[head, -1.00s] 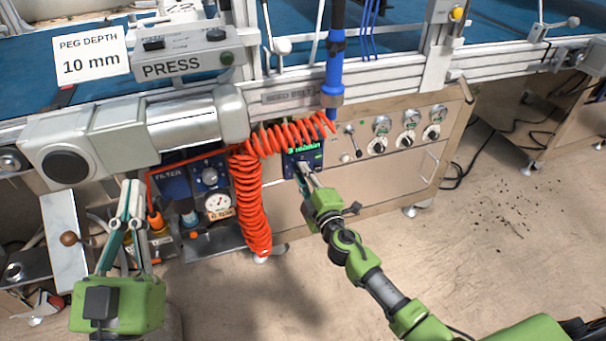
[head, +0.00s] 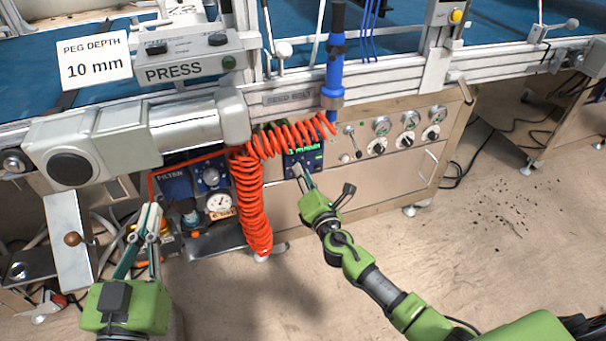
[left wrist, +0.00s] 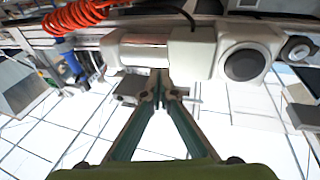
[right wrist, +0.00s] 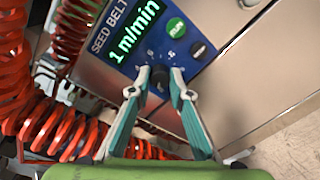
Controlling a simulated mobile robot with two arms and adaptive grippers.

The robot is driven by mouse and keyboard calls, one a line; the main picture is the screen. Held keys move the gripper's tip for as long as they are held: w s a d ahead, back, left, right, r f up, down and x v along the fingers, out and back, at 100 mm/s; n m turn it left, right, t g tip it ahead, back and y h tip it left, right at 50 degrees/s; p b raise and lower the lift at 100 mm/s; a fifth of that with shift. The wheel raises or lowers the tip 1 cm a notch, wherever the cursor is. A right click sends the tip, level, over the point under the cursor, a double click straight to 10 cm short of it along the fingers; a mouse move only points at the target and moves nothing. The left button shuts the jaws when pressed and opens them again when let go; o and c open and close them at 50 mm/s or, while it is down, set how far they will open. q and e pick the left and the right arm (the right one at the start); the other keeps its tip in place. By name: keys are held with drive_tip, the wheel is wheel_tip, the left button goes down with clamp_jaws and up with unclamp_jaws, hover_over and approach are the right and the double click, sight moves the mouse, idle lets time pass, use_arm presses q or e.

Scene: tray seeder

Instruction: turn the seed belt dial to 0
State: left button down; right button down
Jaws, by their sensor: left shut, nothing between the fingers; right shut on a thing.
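The seed belt control box (head: 308,158) is a blue panel on the front of the machine, below the rail. In the right wrist view its green display (right wrist: 136,32) reads 1 m/min. The black seed belt dial (right wrist: 160,77) sits below the display, between my right fingertips. My right gripper (right wrist: 159,84) is shut on this dial; it also shows in the head view (head: 299,172), where the fingers hide the dial. My left gripper (head: 151,209) is shut and empty in front of the machine at the left, away from the dial.
A coiled red hose (head: 251,200) hangs just left of the control box. A filter unit with a pressure gauge (head: 219,203) is left of the hose. Several dials (head: 408,140) are on the panel at right.

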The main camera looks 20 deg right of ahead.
use_arm(q)
drive_tip(key=shift+a+f+g+y, duration=0.15)
drive_tip(key=shift+f+g, duration=0.25)
drive_tip(key=shift+f, duration=0.45)
drive_tip(key=shift+a+f+g+y, duration=0.1)
drive_tip(key=shift+f+g+y, duration=0.25)
drive_tip(key=shift+f, duration=0.5)
use_arm(e)
drive_tip(key=shift+f+n, duration=0.1)
drive_tip(key=shift+n, duration=1.9)
drive_tip(key=shift+a, duration=0.1)
drive_tip(key=c, duration=1.8)
unclamp_jaws()
drive_tip(key=shift+c, duration=0.2)
use_arm(q)
drive_tip(key=shift+f, duration=0.2)
use_arm(e)
drive_tip(key=shift+s, duration=0.1)
use_arm(q)
drive_tip(key=shift+r, duration=0.15)
use_arm(e)
drive_tip(key=s, duration=1.2)
drive_tip(key=shift+r, duration=0.25)
